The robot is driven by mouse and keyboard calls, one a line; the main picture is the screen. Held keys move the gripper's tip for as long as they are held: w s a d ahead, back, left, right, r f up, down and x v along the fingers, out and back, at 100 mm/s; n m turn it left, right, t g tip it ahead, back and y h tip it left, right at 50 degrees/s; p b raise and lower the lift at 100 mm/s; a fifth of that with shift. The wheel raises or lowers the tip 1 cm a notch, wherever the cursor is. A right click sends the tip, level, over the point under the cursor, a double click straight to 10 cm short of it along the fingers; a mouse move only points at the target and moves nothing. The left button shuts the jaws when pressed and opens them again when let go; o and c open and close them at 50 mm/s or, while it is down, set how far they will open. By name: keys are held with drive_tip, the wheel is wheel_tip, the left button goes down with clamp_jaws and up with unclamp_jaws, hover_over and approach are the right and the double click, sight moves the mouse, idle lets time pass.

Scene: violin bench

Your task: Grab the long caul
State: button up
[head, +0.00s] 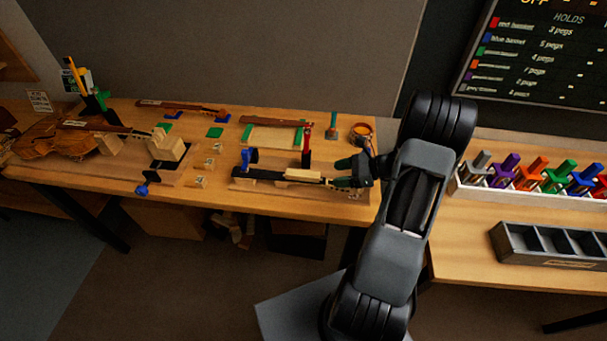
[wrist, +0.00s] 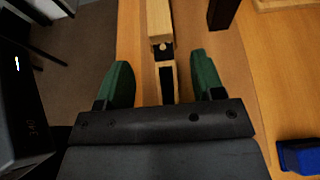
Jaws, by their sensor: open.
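A pale wooden bar (head: 303,174), which looks like the long caul, lies on a dark strip near the front edge of the bench. It also shows in the wrist view (wrist: 159,18), at the top centre, ahead of my fingers. My gripper (head: 347,172) is at the right end of that strip. In the wrist view my gripper (wrist: 161,78) has its green fingers spread, with a narrow pale and black piece (wrist: 168,80) between them. I see a gap on both sides of that piece. Whether it is part of the bar's support I cannot tell.
A red upright clamp (head: 307,145) stands behind the bar, and a blue clamp (head: 247,158) stands to its left. A round container (head: 361,131) is behind my gripper. The violin body (head: 45,143) lies at the far left. A grey compartment tray (head: 550,244) is on the right bench.

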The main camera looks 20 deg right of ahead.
sight(320, 177)
drive_tip(key=shift+p+x, duration=0.9)
drive_tip(key=shift+x, duration=1.85)
drive_tip(key=c, duration=1)
